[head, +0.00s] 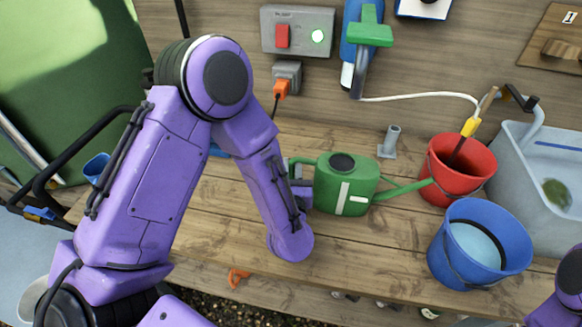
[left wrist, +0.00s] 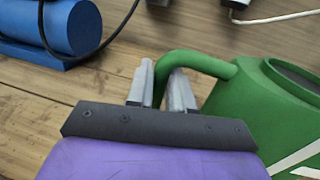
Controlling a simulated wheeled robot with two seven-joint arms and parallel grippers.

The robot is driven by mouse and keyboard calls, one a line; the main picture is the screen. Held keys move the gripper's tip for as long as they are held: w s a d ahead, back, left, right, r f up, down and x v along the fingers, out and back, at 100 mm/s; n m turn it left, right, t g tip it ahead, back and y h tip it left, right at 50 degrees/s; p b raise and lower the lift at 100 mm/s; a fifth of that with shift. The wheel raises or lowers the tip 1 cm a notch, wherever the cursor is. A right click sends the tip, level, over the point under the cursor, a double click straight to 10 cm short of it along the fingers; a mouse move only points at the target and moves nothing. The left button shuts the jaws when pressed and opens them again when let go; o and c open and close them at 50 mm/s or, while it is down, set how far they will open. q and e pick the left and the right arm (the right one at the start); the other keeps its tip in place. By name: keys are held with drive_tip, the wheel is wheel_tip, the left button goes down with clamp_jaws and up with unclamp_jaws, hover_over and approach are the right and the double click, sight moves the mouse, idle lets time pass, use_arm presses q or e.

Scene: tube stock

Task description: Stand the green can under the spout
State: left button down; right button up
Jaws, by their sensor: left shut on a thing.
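The green can (head: 335,205) is a watering can with a pale stripe, upright on or just above the wooden bench, its own long spout pointing right toward the red bucket. My left gripper (head: 299,186) is shut on the can's handle at its left side. In the left wrist view, the green can (left wrist: 245,105) has its tubular handle between the two grey fingers of my left gripper (left wrist: 162,88). A blue wall device (head: 359,58) with a green top and grey downward nose is behind the can; I cannot tell whether this is the task's spout. My right gripper is out of view.
A red bucket (head: 433,178) and a blue bucket (head: 440,258) stand right of the can, beside a grey basin (head: 507,160). A small grey post (head: 389,143) stands behind the can. A white hose crosses above. A blue cylinder (left wrist: 55,25) lies left of the gripper.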

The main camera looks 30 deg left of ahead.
use_arm(q)
drive_tip(key=shift+f, duration=0.2)
drive_tip(key=c, duration=0.9)
unclamp_jaws()
drive_tip(key=shift+s+d+f+b, duration=0.15)
drive_tip(key=shift+s+b, duration=0.1)
drive_tip(key=shift+b, duration=0.15)
drive_tip(key=b+v, duration=0.2)
drive_tip(key=v, duration=0.8)
